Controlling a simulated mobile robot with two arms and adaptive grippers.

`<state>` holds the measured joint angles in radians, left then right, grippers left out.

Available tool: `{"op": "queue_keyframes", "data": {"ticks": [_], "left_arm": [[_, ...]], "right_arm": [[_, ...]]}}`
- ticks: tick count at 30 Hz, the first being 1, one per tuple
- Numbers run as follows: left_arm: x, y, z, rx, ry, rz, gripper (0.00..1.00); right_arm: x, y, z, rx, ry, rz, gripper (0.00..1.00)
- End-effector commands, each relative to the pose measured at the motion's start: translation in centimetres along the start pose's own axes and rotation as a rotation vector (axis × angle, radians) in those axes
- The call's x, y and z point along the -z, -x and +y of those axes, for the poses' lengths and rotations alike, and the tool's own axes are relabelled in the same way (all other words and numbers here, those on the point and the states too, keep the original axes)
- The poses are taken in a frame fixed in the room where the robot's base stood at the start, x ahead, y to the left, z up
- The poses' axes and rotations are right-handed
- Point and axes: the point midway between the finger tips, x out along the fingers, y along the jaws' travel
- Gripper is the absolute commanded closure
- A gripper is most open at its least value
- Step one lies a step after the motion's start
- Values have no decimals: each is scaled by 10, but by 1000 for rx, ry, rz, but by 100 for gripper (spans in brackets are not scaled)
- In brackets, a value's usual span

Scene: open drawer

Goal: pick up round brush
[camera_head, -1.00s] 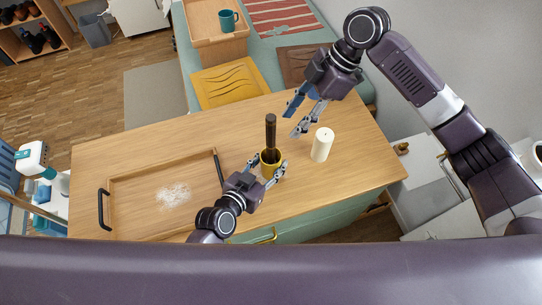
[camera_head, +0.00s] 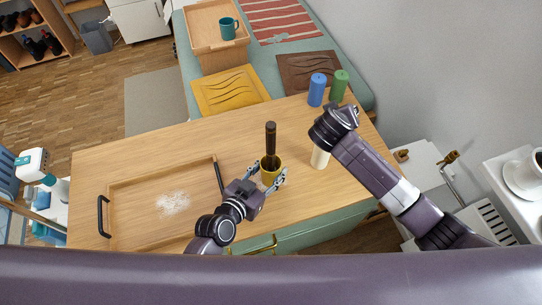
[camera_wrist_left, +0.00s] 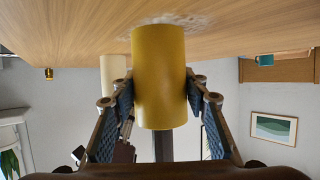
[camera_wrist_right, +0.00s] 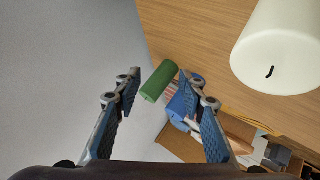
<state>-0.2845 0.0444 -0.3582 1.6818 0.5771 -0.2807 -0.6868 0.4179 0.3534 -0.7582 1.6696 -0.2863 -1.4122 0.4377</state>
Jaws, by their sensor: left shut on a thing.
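A blue candle (camera_head: 317,90) and a green candle (camera_head: 339,87) stand at the counter's far right. A wooden tray (camera_head: 135,181) with white powder (camera_head: 173,202) lies on the left, a dark handle at each end. The counter behind the cup is clear.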

Motion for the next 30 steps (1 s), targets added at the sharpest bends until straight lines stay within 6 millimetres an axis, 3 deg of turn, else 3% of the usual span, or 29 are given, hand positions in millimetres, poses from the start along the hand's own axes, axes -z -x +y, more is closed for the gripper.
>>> {"op": "queue_keyframes", "data": {"ticks": [4,8,14,18,21,24,27,30], "left_arm": [[0,0,0,0,0,0,85],[0,0,0,0,0,0,85],[0,0,0,0,0,0,85],[0,0,0,0,0,0,85],[0,0,0,0,0,-1,85],[0,0,0,0,0,0,85],[0,0,0,0,0,0,85],[0,0,0,0,0,0,85]], "right_arm": [[-6,14,-1,-117,-125,109,63],[-12,42,-17,-173,-211,230,63],[-24,116,-71,-150,-318,438,63],[-32,188,-111,-74,-405,577,63],[-36,238,-131,-12,-474,657,63],[-37,278,-142,38,-533,716,63],[-38,306,-146,72,-579,755,63],[-36,319,-148,89,-604,775,63]]}}
